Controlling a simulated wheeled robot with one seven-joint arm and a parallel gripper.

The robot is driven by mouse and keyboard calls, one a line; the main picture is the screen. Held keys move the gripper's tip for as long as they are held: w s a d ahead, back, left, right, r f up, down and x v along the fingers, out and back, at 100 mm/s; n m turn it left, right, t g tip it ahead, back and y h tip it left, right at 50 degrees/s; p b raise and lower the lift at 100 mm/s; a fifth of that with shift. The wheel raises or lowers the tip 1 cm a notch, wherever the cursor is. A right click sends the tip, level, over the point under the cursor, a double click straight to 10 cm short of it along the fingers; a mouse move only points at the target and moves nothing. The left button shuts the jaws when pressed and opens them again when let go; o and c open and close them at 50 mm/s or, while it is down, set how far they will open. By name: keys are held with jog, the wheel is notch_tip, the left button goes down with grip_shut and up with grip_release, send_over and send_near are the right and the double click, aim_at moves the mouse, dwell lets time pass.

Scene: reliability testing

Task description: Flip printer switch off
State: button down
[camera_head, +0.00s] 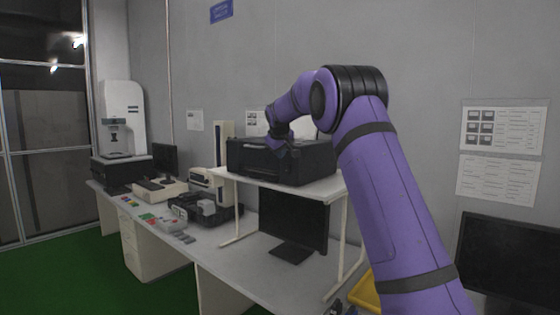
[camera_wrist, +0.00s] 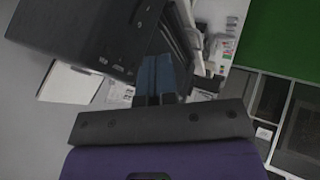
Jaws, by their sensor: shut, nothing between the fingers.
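The black printer (camera_head: 310,165) stands on a raised white shelf in the head view. It fills the upper left of the wrist view as a dark box (camera_wrist: 75,40). Small marks or controls (camera_wrist: 108,50) show on one dark face there, but I cannot tell which is the power switch. My gripper (camera_head: 278,143) is at the printer's top front edge in the head view. In the wrist view my gripper (camera_wrist: 157,75) is shut and empty, with its blue-grey fingers beside the printer. I cannot tell whether they touch it.
The white shelf (camera_head: 325,188) stands on a long bench with a dark monitor (camera_head: 295,222) beneath. Left of it are a microscope-like device (camera_head: 208,185), small coloured items and a tall white machine (camera_head: 122,115). Another monitor (camera_head: 510,260) is at lower right. Green floor (camera_head: 50,275) is clear.

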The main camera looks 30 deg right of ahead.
jog(key=v, duration=0.6)
jog(key=shift+d+r, duration=0.25)
jog(key=shift+r, duration=0.3)
jog(key=shift+w, duration=0.1)
jog(key=s+a+r+y, duration=0.1)
jog(key=s+a, duration=0.3)
jog(key=s, duration=0.5)
jog(key=s+a+m+y, duration=0.1)
jog(key=s+a, duration=0.4)
jog(key=s, duration=0.4)
jog(key=s+a+r, duration=0.1)
jog(key=s+a, duration=0.3)
jog(key=s, duration=0.5)
jog(key=s+a+f, duration=0.2)
jog(key=s+f, duration=0.2)
jog(key=s, duration=0.4)
jog(key=s+a+f+m+g+y, duration=0.1)
jog(key=s+a+f, duration=0.1)
jog(key=s+f, duration=0.3)
jog(key=s+a+f+y, duration=0.1)
jog(key=s+a+f, duration=0.2)
jog(key=s, duration=0.9)
jog(key=shift+s+f, duration=0.4)
jog(key=shift+f, duration=0.45)
